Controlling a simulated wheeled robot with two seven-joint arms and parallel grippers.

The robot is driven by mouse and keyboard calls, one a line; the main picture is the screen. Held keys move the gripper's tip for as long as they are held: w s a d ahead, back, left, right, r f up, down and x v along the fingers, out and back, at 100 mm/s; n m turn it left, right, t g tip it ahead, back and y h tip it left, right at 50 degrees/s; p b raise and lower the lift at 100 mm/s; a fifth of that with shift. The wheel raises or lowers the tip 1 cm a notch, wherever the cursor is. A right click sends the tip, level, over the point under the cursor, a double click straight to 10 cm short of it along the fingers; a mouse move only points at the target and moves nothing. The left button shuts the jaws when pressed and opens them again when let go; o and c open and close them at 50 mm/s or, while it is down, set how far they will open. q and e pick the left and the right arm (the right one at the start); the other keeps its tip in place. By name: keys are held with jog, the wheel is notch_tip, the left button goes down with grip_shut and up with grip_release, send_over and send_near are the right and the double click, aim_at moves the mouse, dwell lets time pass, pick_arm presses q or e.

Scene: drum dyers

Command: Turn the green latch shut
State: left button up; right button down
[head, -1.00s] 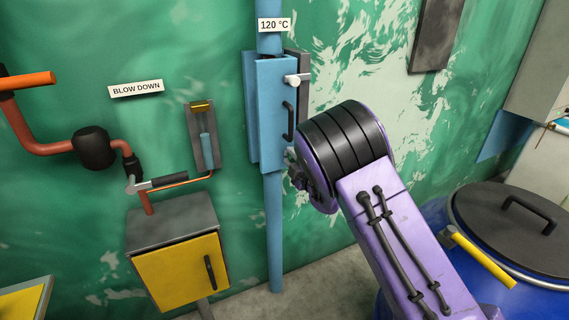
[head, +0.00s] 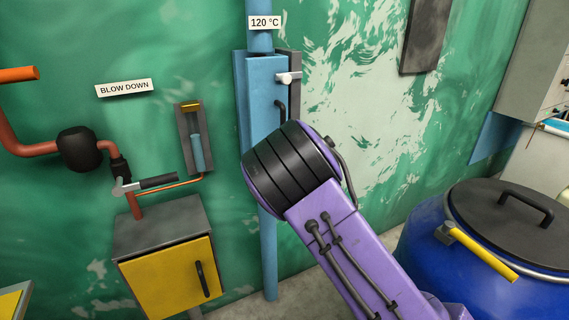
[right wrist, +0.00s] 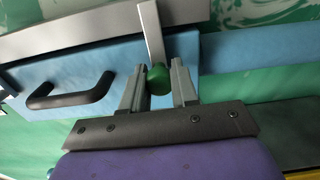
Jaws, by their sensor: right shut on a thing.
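The green latch's knob (right wrist: 158,79) shows in the right wrist view at the end of a flat metal bar (right wrist: 151,32). The bar crosses the grey frame edge and reaches over the blue door. My right gripper (right wrist: 159,84) is shut on the knob, one finger on each side. In the head view the blue box (head: 263,95) stands on a blue pipe on the wall, and my purple right arm covers its lower part, the latch and the gripper. A white-ended fitting (head: 288,77) shows at the box's upper right. My left gripper is not in view.
The door's black handle (right wrist: 70,93) lies close to the gripper. A grey cabinet with a yellow door (head: 170,278) stands left, below red piping (head: 35,150) with a lever. A lidded blue drum (head: 425,250) stands right.

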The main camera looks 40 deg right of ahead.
jog(key=c, duration=1)
grip_release()
jog(key=shift+f, duration=0.2)
jog(key=shift+c, duration=0.2)
jog(key=shift+o, duration=0.7)
jog(key=shift+s+r, duration=0.1)
jog(key=b+v, duration=0.1)
jog(key=v, duration=0.9)
jog(key=shift+s, duration=0.25)
jog(key=shift+a, duration=0.1)
